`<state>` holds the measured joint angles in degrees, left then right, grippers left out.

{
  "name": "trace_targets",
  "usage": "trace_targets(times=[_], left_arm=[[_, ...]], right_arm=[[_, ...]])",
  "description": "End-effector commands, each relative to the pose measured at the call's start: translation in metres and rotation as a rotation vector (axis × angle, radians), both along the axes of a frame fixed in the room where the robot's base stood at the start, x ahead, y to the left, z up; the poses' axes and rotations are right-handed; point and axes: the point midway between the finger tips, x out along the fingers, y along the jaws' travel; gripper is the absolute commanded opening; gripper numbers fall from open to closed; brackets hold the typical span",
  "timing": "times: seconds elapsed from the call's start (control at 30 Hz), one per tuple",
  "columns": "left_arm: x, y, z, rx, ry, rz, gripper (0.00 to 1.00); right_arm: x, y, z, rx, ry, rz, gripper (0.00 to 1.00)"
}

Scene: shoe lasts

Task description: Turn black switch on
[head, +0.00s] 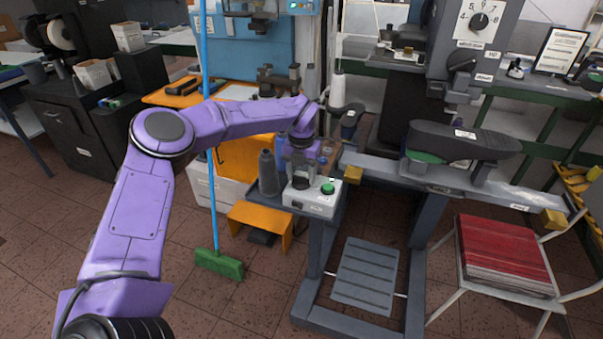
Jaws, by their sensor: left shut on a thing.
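A white control box (322,203) with a green button (328,188) on its right side sits on a small grey shelf at the machine's left. My left arm reaches over from the left, and my left gripper (300,178) points down onto the left part of the box top. It is shut on a small dark piece there, which appears to be the black switch; the fingers cover most of it, so I cannot tell its position. My right gripper is not in view.
A dark grey thread cone (267,174) stands close left of the box.

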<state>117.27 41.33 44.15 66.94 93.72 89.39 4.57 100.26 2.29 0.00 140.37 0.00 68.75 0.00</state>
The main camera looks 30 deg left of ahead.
Motion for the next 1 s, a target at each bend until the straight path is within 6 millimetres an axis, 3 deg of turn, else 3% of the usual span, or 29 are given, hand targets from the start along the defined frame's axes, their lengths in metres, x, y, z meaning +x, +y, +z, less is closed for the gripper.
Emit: trace_targets(times=[0.73, 0.77, 0.83, 1.0], left_arm=[[0.0005, 0.0001, 0.0008, 0.0, -0.002, -0.088, 0.25], [0.0005, 0.0, 0.0008, 0.0, -0.002, -0.088, 0.58], [0.0004, -0.0001, 0.0007, 0.001, -0.002, -0.088, 0.81], [0.0003, -0.0001, 0.0004, 0.0, -0.001, -0.087, 0.81]], right_arm=[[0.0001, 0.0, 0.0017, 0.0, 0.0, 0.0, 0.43], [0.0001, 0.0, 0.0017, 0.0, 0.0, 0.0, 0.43], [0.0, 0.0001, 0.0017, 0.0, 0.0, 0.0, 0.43], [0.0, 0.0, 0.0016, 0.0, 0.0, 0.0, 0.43]])
